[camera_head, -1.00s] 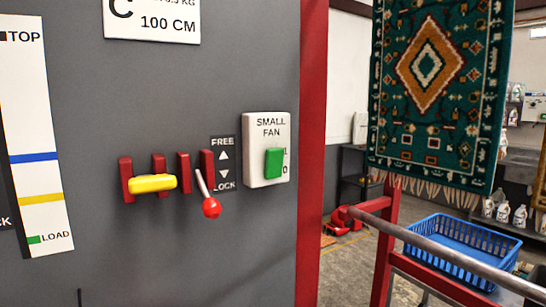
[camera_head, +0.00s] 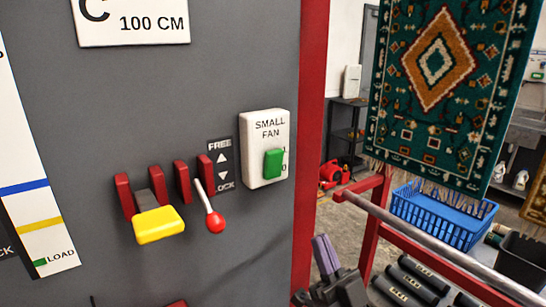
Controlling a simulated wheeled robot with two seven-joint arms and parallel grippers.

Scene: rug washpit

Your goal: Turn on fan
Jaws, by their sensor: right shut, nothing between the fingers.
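The small fan switch is a white box (camera_head: 248,150) labelled SMALL FAN on the grey panel, near its red right edge. Its green rocker (camera_head: 274,163) sits beside the marks 1 and 0, partly covering them; I cannot tell which side is pressed. My right gripper (camera_head: 324,255) is at the bottom, right of the panel and below the switch, well apart from it in the picture. Its purple-grey fingers point up, are shut together and hold nothing. My left gripper is not in view.
Left of the switch, a yellow handle (camera_head: 158,225) and a red-knobbed lever (camera_head: 215,222) stick out from the panel. At right are a metal rail (camera_head: 430,240), a blue basket (camera_head: 432,225) and a hanging green rug (camera_head: 440,90). A red machine (camera_head: 331,174) stands on the floor behind.

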